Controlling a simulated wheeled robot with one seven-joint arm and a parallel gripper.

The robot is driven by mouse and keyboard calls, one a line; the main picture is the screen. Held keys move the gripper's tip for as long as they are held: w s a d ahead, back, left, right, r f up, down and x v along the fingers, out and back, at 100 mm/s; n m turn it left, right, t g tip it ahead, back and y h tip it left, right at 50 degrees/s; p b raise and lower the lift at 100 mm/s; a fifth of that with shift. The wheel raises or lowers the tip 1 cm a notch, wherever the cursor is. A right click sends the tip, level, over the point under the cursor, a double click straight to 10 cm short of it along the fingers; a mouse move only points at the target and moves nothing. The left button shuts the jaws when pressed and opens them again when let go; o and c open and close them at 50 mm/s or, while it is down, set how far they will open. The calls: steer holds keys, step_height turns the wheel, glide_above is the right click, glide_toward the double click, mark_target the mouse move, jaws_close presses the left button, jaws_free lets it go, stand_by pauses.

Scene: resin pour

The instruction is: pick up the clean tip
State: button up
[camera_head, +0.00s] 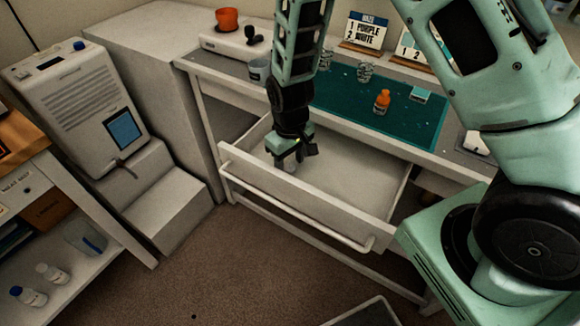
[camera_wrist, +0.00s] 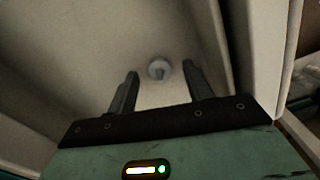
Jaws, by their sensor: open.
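An open drawer (camera_head: 350,185) holds a small pale round piece, which looks like the tip (camera_wrist: 159,69), on its floor. In the wrist view it lies ahead of my gripper, between the two fingertips in the picture, and nothing touches it. My gripper (camera_head: 288,160) is open and empty, pointing down inside the left part of the drawer. In the head view the gripper hides most of the tip's spot. I cannot tell the exact height between fingertips and tip, nor how clean the tip is.
The drawer's front panel (camera_head: 290,195) and side walls stand close around my gripper. Above is a worktop with a green mat (camera_head: 350,100), an orange bottle (camera_head: 382,102), clear cups (camera_head: 364,72) and a grey cup (camera_head: 259,71). A white machine (camera_head: 80,100) stands left.

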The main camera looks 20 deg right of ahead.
steer(key=shift+f, duration=0.45)
steer(key=shift+c, duration=0.3)
steer(key=c, duration=1)
